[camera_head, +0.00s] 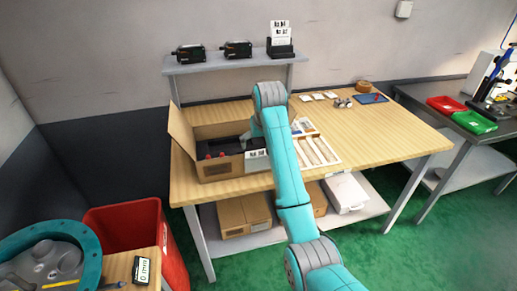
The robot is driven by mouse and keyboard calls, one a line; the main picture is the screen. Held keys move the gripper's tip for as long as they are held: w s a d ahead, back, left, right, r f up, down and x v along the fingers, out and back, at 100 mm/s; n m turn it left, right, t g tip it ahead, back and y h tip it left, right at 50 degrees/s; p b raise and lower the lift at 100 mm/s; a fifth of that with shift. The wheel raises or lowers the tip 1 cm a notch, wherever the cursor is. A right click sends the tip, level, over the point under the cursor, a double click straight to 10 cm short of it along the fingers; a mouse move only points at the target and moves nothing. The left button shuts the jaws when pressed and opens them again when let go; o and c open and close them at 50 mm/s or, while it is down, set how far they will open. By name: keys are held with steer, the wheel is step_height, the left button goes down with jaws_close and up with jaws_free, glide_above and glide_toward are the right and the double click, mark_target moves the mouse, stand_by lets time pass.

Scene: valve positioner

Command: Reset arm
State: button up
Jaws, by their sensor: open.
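My teal arm reaches up from the bottom of the head view over the front of the wooden workbench (400,128). Its wrist bends down near the open cardboard box (217,172). My gripper (245,140) is open and mostly hidden by my own arm; only a small grey part shows, over or beside the box. The box holds dark items with red knobs (221,154). I cannot tell whether the gripper touches anything.
A grey shelf (222,66) behind carries two black devices and a card holder (281,48). A white divided tray (318,150) lies right of my arm. A red bin (128,235) stands at lower left. The bench's right half is mostly clear.

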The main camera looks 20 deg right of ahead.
steer(key=v, duration=0.6)
steer(key=s+f+t, duration=0.1)
steer(key=s+f, duration=0.3)
steer(key=f, duration=0.7)
steer(key=s+f+t, duration=0.1)
steer(key=s+f, duration=0.2)
steer(key=f, duration=0.7)
steer(key=s+f+t, duration=0.3)
steer(key=s+f, duration=0.9)
steer(key=s, duration=0.4)
steer(key=s+t, duration=0.2)
steer(key=s, duration=2)
steer(key=s+r+t, duration=0.3)
steer(key=s+r, duration=1.3)
steer(key=s, duration=0.1)
steer(key=shift+s, duration=0.2)
steer(key=shift+r, duration=0.15)
